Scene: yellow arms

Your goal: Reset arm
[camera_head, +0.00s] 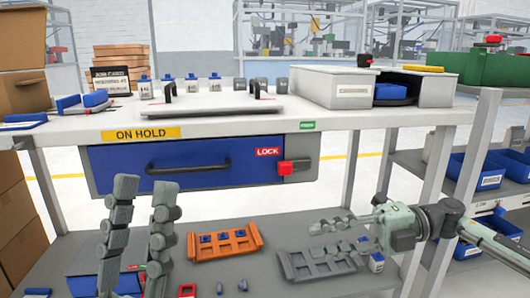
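My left gripper (145,188) shows at the lower left as two grey jointed fingers pointing up.
An orange tray (228,246) with blue pieces lies between the grippers on the lower shelf. The bench top (210,128) carries small boxes, a handled plate and a grey bin (340,88). Cardboard boxes (18,200) stack at left; blue bins (490,178) sit on shelves at right.

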